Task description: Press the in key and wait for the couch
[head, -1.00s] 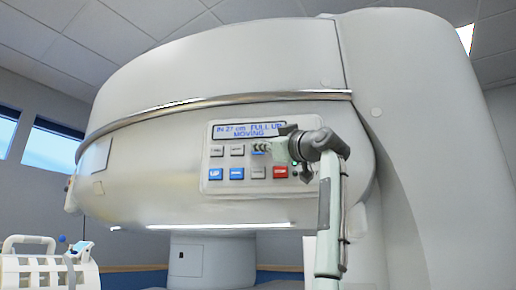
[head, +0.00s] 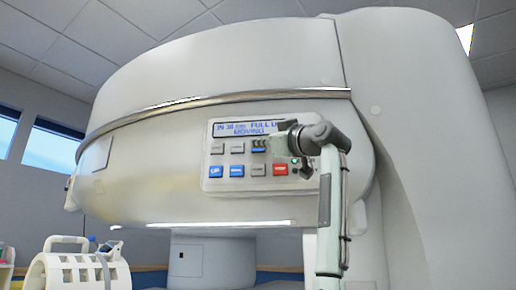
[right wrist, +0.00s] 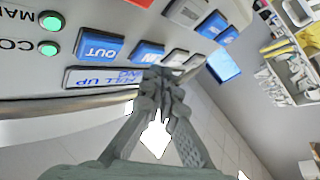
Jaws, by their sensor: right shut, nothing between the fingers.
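The grey-white control panel (head: 214,186) is on the front of the big round magnet housing (head: 220,70). Its display (head: 235,128) appears to read IN 38 cm, FULL UP, MOVING. My right gripper (head: 262,146) is shut and empty, its tips over a blue key in the panel's upper row. In the right wrist view, the fingertips (right wrist: 157,74) are at the blue key (right wrist: 147,54), apparently IN, and partly cover it; contact cannot be told for sure. The blue OUT key (right wrist: 100,48) is beside it. My left gripper is not in view.
A white ribbed cradle (head: 60,272) with a handle and a grey strap shows at lower left. The red key (head: 280,170) and blue UP key (head: 215,171) sit in the lower row. A grey-white pedestal (head: 200,262) stands beneath the housing. Shelves (right wrist: 290,75) show at right in the wrist view.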

